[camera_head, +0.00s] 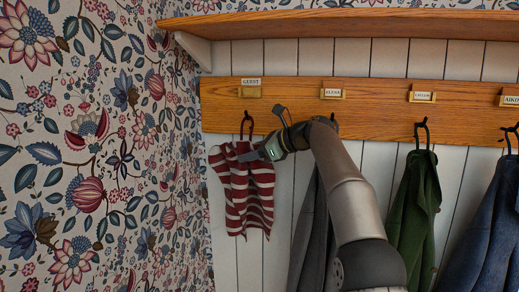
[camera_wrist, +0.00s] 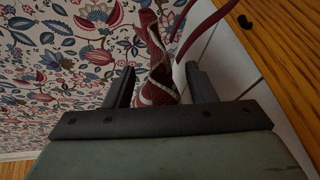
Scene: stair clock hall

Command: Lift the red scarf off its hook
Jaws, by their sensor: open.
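The red-and-white striped scarf (camera_head: 246,195) hangs from the dark hook (camera_head: 246,122) under the GUEST label, at the left end of the wooden rail. My gripper (camera_head: 252,154) reaches in from the right at the scarf's upper part, below the hook. In the wrist view my gripper (camera_wrist: 160,82) is open, its two dark fingers apart. The scarf (camera_wrist: 156,62) shows between and beyond them. I cannot tell whether the fingers touch the cloth. A thin red curved strip (camera_wrist: 205,28) shows to the right of the scarf there; I cannot tell what it is.
The wooden rail (camera_head: 380,112) carries more labelled hooks. A grey garment (camera_head: 312,225), partly behind my arm, a green garment (camera_head: 414,210) and a blue garment (camera_head: 487,225) hang to the right. A wooden shelf (camera_head: 350,22) runs above. The flowered wall (camera_head: 100,150) is close on the left.

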